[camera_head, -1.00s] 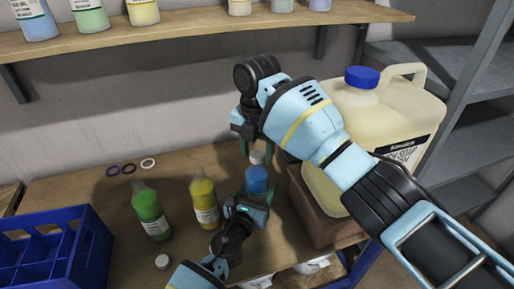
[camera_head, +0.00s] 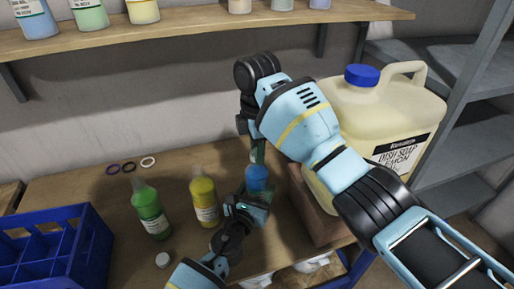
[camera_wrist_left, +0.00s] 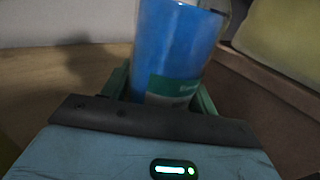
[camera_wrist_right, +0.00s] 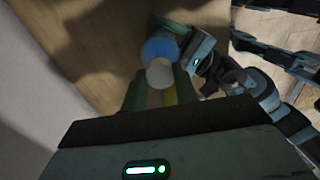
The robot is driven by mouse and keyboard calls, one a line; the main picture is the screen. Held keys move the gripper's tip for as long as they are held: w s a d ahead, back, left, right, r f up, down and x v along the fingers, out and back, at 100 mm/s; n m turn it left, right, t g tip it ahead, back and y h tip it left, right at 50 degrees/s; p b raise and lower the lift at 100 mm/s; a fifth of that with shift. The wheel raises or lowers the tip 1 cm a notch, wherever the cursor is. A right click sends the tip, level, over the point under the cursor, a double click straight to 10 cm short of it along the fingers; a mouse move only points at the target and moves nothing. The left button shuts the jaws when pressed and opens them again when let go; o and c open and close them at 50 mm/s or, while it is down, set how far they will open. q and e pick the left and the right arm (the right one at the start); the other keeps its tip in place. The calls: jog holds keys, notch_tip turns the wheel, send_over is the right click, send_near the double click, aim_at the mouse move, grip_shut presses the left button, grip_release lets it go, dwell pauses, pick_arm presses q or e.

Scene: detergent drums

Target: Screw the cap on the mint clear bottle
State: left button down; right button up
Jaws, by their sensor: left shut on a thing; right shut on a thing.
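A bottle of blue liquid (camera_head: 256,178) stands upright near the right end of the bench. Its green label shows in the left wrist view (camera_wrist_left: 172,88), but its name cannot be read. My left gripper (camera_head: 258,204) is shut around its lower body. My right gripper (camera_head: 257,152) is above it, pointing down, shut on a white cap (camera_wrist_right: 159,73). In the right wrist view the cap lies in line with the bottle's top (camera_wrist_right: 160,46). The cap is hidden by the fingers in the head view. I cannot tell if it touches the neck.
A green bottle (camera_head: 150,212) and a yellow bottle (camera_head: 204,203) stand to the left. A blue crate (camera_head: 92,262) is at the left. A large soap jug (camera_head: 385,120) stands close on the right.

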jog(key=m, duration=0.5)
jog(key=shift+m, duration=0.3)
jog(key=m, duration=0.6)
pick_arm(q)
jog(key=shift+a, duration=0.1)
pick_arm(e)
jog(key=m, duration=0.6)
jog(key=shift+f, duration=0.1)
jog(key=m, duration=0.5)
jog(key=shift+s, duration=0.1)
jog(key=m, duration=1.5)
jog(key=shift+m, duration=0.4)
jog(key=m, duration=0.6)
jog(key=o, duration=1.2)
jog(key=shift+c, duration=0.2)
